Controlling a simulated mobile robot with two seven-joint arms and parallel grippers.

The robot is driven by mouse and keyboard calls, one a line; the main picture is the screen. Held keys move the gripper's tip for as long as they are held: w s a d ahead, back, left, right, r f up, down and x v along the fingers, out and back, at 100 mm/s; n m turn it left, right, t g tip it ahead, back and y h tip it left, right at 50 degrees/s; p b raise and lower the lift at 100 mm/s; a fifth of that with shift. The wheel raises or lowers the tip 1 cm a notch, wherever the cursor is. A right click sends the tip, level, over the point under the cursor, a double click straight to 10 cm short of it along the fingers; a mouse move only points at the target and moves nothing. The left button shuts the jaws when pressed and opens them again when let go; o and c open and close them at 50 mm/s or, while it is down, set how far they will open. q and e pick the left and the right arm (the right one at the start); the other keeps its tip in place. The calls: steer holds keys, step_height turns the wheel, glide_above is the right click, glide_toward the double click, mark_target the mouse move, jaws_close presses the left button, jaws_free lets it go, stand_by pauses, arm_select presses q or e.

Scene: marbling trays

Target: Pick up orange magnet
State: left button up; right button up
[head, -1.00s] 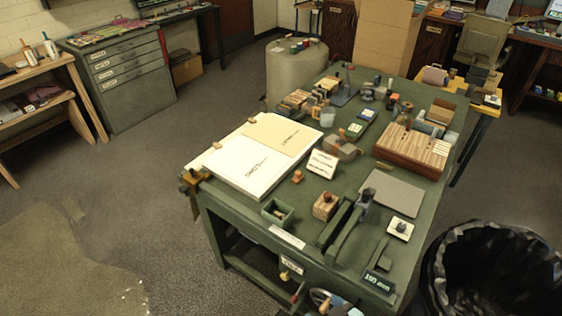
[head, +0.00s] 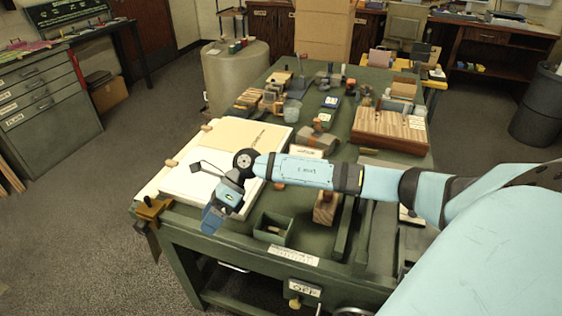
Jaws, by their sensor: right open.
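A small orange piece (head: 279,186), likely the orange magnet, shows just below my right forearm on the green table, beside the white board. My arm hides most of it. My right gripper (head: 212,218) is at the front left of the table, left of the orange piece and apart from it, over the near edge of the white board (head: 180,186). It points down and is open, with nothing seen between its fingers. My left gripper is not in view.
A small green open box (head: 273,229) and a wooden block (head: 325,209) stand near the front edge. A striped wooden block set (head: 390,130) is at the right. Several small tools crowd the back. A tan sheet (head: 245,134) lies on the board.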

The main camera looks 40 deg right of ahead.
steer(key=w+d+h+b, duration=0.1)
steer(key=d+h, duration=0.1)
steer(key=d, duration=0.2)
steer(key=w+d+n+h, duration=0.1)
steer(key=d+h, duration=0.1)
steer(key=d, duration=0.2)
steer(key=w+d+f+n+h+b, duration=0.1)
steer(key=w+d, duration=0.1)
steer(key=d, duration=0.2)
steer(key=shift+w+d+h+b, duration=0.1)
steer(key=shift+d+h+b, duration=0.2)
steer(key=shift+h, duration=0.1)
steer(key=w+d+r+h+b, duration=0.1)
steer(key=d+r+h, duration=0.15)
steer(key=d, duration=0.45)
steer(key=w+d+r+h+b, duration=0.15)
steer(key=d+h, duration=0.25)
steer(key=d, duration=0.4)
steer(key=f, duration=0.2)
steer(key=d+f, duration=0.1)
steer(key=f, duration=0.1)
steer(key=s+f, duration=0.1)
steer(key=f, duration=0.1)
steer(key=shift+d+f, duration=0.15)
steer(key=shift+d, duration=0.05)
steer(key=shift+f+b, duration=0.6)
steer(key=shift+f, duration=2.5)
steer(key=shift+r, duration=0.1)
steer(key=c, duration=1)
